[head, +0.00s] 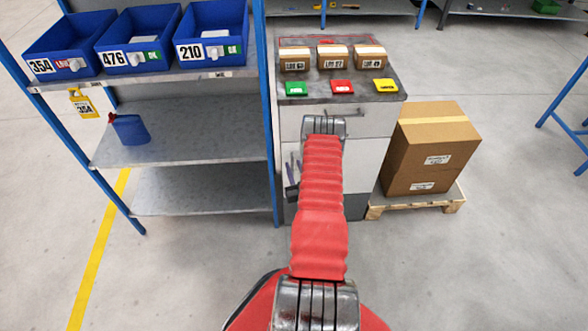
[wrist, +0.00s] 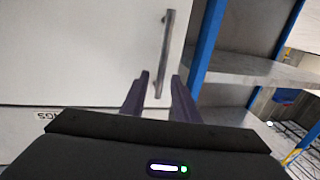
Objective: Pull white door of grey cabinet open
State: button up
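The grey cabinet (head: 355,206) stands in the middle of the head view, right of the blue-framed shelf. Its white door (head: 365,165) is below a white drawer front (head: 370,122) and looks shut; my arm covers much of it. In the wrist view the white door (wrist: 80,50) fills the left, with a long silver handle (wrist: 168,45) near its right edge. My gripper (wrist: 161,92) is open, one dark finger on each side of the handle's near end in the picture. I cannot tell whether it touches the handle. In the head view my gripper (head: 293,180) is partly hidden behind my red arm.
The shelf (head: 190,132) with blue bins (head: 212,32) stands close left of the cabinet. Cardboard boxes (head: 430,148) on a wooden pallet (head: 450,203) stand right of it. Small boxes (head: 333,56) and coloured trays lie on the cabinet top. The floor in front is clear.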

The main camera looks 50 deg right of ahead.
jog(key=shift+c, duration=0.7)
grip_shut()
jog(key=shift+a, duration=0.1)
